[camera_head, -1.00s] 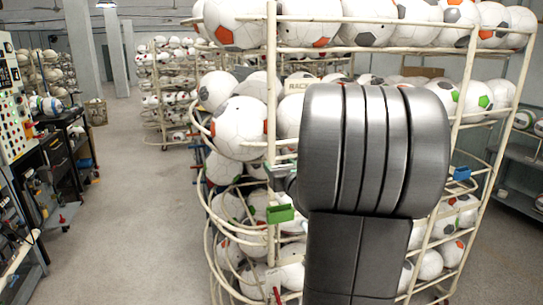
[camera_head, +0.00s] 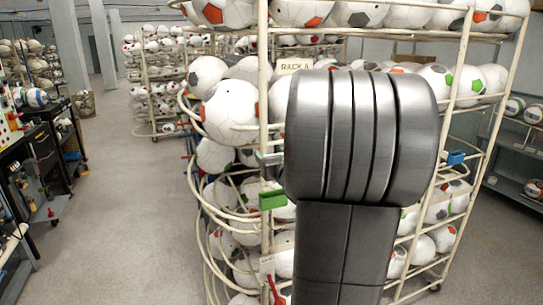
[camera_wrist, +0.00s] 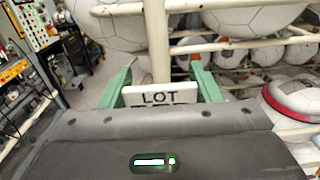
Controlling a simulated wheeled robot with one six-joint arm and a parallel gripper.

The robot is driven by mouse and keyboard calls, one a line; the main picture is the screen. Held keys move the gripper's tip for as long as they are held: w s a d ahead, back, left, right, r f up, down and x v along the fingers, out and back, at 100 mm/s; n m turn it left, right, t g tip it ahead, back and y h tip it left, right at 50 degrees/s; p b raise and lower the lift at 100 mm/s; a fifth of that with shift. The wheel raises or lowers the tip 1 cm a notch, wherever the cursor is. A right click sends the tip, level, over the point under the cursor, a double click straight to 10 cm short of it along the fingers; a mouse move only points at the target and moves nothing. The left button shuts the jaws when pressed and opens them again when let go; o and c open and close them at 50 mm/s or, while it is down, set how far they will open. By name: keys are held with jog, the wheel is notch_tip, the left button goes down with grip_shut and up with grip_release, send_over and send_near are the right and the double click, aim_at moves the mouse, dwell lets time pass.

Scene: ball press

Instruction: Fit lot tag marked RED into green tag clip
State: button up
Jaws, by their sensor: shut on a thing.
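A white lot tag (camera_wrist: 160,97) sits between the pale green fingers of my gripper (camera_wrist: 161,82) in the wrist view. Its top line reads LOT. The line below is mostly hidden by the gripper body, so I cannot read the colour word. The green tag clip (camera_head: 272,199) is on the front left post of the ball rack in the head view. The rest of my gripper is hidden behind my arm. The tag is apart from the clip.
The rack (camera_head: 263,110) is full of white balls and has a RACK A label (camera_head: 295,65). A blue clip (camera_head: 456,157) is on its right post. A red item (camera_head: 272,290) is low on the left post. Open floor (camera_head: 120,220) lies to the left, beside a dark workbench.

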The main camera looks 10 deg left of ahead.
aim_at(272, 195)
jog(key=shift+f+b, duration=1.5)
jog(key=shift+f, duration=0.3)
jog(key=shift+b, duration=0.45)
dwell(0.3)
jog(key=shift+f+b, duration=2.8)
jog(key=shift+b, duration=0.05)
jog(key=o, duration=1)
jog(key=b+v, duration=0.1)
jog(key=v, duration=1.3)
jog(key=shift+a, duration=0.1)
